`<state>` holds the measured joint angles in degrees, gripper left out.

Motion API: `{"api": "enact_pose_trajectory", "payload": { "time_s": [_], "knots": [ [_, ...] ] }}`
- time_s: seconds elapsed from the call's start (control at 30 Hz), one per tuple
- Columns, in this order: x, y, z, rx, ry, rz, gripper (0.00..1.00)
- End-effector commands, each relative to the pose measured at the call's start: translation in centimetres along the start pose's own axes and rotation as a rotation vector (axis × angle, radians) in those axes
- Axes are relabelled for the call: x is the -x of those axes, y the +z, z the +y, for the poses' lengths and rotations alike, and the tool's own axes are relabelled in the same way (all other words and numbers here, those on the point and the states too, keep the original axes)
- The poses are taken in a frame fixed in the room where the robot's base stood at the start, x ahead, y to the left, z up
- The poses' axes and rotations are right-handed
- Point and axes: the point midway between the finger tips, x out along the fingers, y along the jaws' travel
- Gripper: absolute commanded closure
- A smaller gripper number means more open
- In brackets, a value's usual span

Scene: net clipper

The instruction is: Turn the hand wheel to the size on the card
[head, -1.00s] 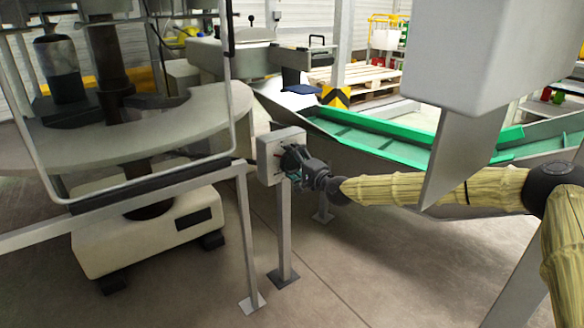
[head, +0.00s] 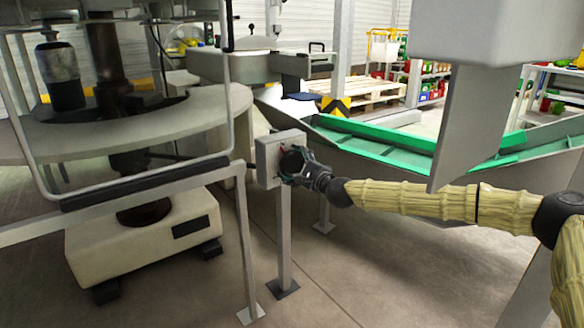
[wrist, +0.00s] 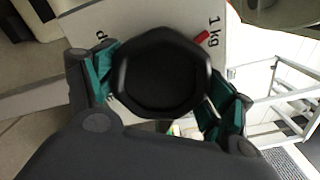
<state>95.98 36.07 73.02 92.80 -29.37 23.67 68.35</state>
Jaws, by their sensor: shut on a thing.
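The black, lobed hand wheel (wrist: 163,72) fills the middle of the wrist view. It sits on the face of a pale box (wrist: 135,18); in the head view this box (head: 268,160) stands on a post. My gripper (wrist: 160,92) is shut on the wheel, with teal finger pads at its left and right sides. In the head view my gripper (head: 300,166) reaches the box from the right. A "1 kg" label and a red mark (wrist: 201,36) show beside the wheel's upper right. Another label at upper left is partly hidden. I cannot make out the card.
A metal guard frame (head: 150,184) and a machine with a large round table (head: 110,130) stand left of the box. A grey trough with green edging (head: 380,140) lies behind my arm. A pallet (head: 365,88) stands farther back. Open floor lies in front.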

Motion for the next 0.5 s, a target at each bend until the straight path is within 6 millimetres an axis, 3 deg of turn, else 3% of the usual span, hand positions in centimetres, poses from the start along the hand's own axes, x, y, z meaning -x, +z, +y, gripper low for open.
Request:
{"api": "enact_pose_trajectory", "payload": {
  "time_s": [0.43, 0.47, 0.5],
  "knots": [
    [0.12, -0.29, 0.48, -0.011, 0.006, 0.002, 0.42],
    [0.12, -0.29, 0.48, -0.011, 0.006, 0.003, 0.17],
    [0.11, -0.29, 0.48, -0.011, 0.006, 0.002, 0.09]
  ]
}}
